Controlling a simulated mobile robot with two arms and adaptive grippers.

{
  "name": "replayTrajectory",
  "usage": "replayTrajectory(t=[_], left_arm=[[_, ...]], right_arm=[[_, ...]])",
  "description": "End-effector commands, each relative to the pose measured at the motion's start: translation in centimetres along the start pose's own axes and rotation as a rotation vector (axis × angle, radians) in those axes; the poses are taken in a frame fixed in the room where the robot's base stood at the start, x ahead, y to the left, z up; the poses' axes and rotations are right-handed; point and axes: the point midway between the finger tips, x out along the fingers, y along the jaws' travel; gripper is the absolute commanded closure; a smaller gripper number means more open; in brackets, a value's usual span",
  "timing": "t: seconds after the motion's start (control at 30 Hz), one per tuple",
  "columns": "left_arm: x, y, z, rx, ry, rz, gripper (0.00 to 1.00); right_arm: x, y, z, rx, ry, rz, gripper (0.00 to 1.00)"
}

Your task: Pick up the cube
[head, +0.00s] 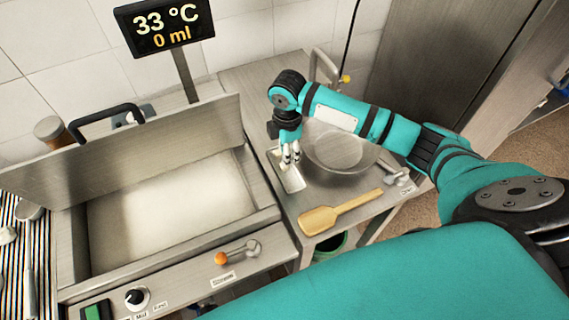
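I cannot make out a cube anywhere in the head view. My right gripper (291,159) points down over a small shallow metal tray (293,182), beside a round steel bowl (345,160). Its pale fingertips are small in the picture, and I cannot tell whether they are apart or closed on something small. The part of the tray behind the gripper is hidden. My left gripper is not in view.
A wide steel pan (165,212) with a raised lid (140,150) fills the left. A wooden spatula (340,212) lies on the right counter, near a small metal utensil (400,178). A tap (325,65) and a display (165,25) stand behind.

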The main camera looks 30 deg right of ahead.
Motion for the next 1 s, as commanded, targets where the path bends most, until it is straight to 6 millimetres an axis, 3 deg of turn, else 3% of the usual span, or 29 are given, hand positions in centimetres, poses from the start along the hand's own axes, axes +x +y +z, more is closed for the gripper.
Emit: replayTrajectory(t=[0.13,0.4,0.63,0.8,1.0], left_arm=[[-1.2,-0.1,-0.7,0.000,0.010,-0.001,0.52],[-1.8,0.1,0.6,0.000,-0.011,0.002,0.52],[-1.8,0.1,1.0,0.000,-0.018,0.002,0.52],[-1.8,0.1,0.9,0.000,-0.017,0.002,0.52],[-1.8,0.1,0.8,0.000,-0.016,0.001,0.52]], right_arm=[[1.8,0.0,-0.4,0.001,-0.001,-0.007,0.67],[4.9,0.2,-0.6,0.000,-0.001,-0.003,0.67],[5.0,0.2,-0.5,0.000,-0.001,-0.002,0.69],[5.0,0.2,-0.5,0.000,-0.001,-0.002,0.91],[5.0,0.2,-0.5,0.000,-0.001,-0.001,0.91]])
